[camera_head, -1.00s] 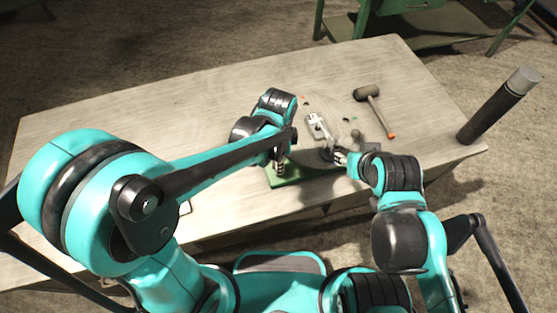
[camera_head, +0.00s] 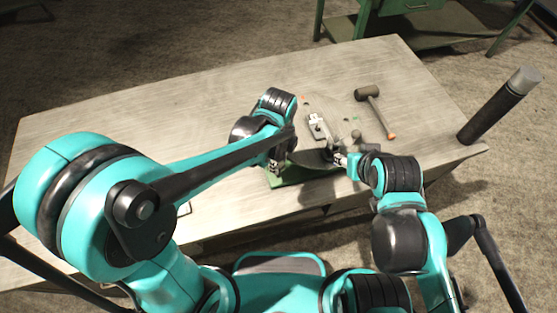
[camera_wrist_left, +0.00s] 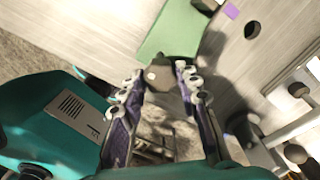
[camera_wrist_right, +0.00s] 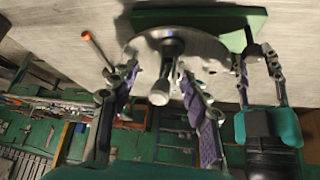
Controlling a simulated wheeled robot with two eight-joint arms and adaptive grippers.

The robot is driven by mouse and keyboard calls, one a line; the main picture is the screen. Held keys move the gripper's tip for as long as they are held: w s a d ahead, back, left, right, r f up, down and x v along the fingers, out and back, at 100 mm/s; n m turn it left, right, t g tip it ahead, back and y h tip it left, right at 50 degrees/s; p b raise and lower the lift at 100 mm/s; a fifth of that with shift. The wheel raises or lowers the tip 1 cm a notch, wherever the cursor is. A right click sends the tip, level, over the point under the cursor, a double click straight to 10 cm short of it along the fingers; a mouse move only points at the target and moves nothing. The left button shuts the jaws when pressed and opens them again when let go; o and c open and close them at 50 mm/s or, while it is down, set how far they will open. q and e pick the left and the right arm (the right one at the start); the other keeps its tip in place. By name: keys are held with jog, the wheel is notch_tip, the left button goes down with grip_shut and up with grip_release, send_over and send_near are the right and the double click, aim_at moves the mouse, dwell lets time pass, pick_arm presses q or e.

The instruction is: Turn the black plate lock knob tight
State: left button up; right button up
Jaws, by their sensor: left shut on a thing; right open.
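A small dark faceted piece (camera_wrist_left: 160,80), which looks like the black knob, sits between the fingertips of my left gripper (camera_wrist_left: 161,74). The left gripper (camera_head: 279,164) is shut on it beside the green base (camera_head: 289,178). Its lower part is hidden, so I cannot tell its turn. A grey round plate (camera_wrist_right: 205,48) lies close to the green base (camera_wrist_right: 246,34) in the right wrist view; it looks dark in the head view (camera_head: 313,158). My right gripper (camera_head: 345,161) is open. In the right wrist view its fingers stand on both sides of a round-ended metal post (camera_wrist_right: 160,90), apart from it.
A pale metal fitting (camera_head: 316,124) lies on the wooden workbench (camera_head: 180,120) beyond the grippers. A dark mallet (camera_head: 374,108) lies farther right. A dark upright column (camera_head: 490,112) stands at the right edge. The bench's left half is clear.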

dwell(0.4)
pick_arm(q)
jog(key=o, duration=1.2)
jog(key=shift+c, duration=0.2)
notch_tip(320, 180, up, 12)
jog(key=s+a+f+n+t+b, duration=0.2)
jog(key=a+n+t, duration=0.1)
jog(key=a+n, duration=0.5)
jog(key=s+a+f+n+t+b, duration=0.2)
jog(key=a+n, duration=0.7)
jog(key=n, duration=0.6)
jog(key=shift+s+f+t, duration=0.5)
jog(key=shift+f+t, duration=0.3)
jog(key=shift+t, duration=0.2)
